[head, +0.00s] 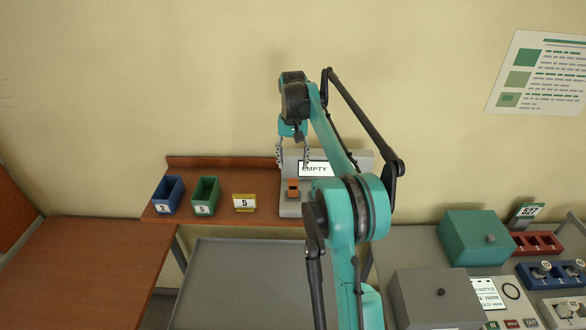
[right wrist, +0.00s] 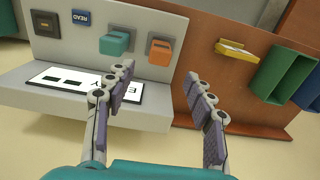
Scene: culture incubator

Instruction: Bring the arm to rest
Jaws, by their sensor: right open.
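My right gripper (head: 293,160) hangs from the teal arm with its fingers pointing down, in front of a grey device (head: 290,211) whose screen reads EMPTY (head: 316,169). In the right wrist view the two fingers of the gripper (right wrist: 160,72) are spread, with nothing between them. An orange block (head: 293,187) sits on the device below the gripper, and it also shows in the right wrist view (right wrist: 160,52) beyond the fingertips, apart from them. The arm hides the right part of the device. My left gripper is not in view.
A blue bin (head: 167,195), a green bin (head: 205,195) and a yellow sign (head: 244,202) stand on the wooden shelf left of the device. A teal block (right wrist: 115,43) is beside the orange one. A teal box (head: 476,238) and a grey box (head: 437,298) stand at right.

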